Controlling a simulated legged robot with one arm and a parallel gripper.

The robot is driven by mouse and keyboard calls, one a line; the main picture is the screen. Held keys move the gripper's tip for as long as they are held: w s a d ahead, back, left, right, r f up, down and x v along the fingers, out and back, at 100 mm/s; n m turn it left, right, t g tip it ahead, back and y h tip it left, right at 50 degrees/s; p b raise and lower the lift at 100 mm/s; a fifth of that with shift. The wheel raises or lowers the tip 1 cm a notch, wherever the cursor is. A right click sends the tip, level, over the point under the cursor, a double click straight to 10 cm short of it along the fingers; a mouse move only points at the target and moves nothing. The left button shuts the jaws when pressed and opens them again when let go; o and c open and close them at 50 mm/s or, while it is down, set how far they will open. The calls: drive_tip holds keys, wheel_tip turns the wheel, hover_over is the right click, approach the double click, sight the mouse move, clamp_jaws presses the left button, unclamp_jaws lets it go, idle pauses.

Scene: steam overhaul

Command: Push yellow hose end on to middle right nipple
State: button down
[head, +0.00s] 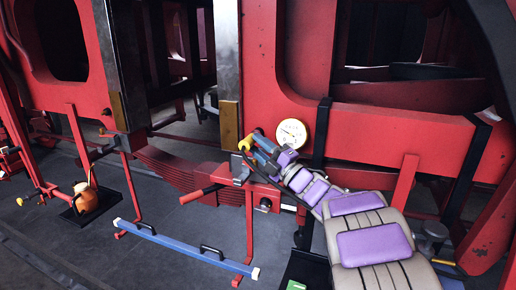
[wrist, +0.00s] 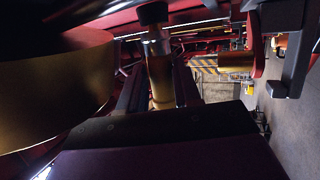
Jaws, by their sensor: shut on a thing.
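In the head view my gripper (head: 260,141) reaches up and left, beside the round gauge and in front of the red frame. A yellow hose end (head: 246,143) shows at its fingertips, with a dark hose curving down below it. In the wrist view my gripper (wrist: 158,85) is shut on a yellow-brown tube piece (wrist: 161,82), with a grey section and a black end (wrist: 153,13) beyond it. I take this piece to be the hose end. I cannot make out the middle right nipple in either view, nor whether the hose end touches it.
The white-faced gauge (head: 292,133) is close right of my gripper; a large brass surface (wrist: 50,90) fills the wrist view's left. A red bracket (head: 203,194) and leaf spring (head: 180,168) lie below left. A blue bar (head: 185,249) with handles stands low in front. An orange pot (head: 86,197) stands left.

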drive_tip(key=shift+w+d, duration=0.1)
drive_tip(key=shift+w, duration=0.1)
drive_tip(key=c, duration=0.7)
unclamp_jaws()
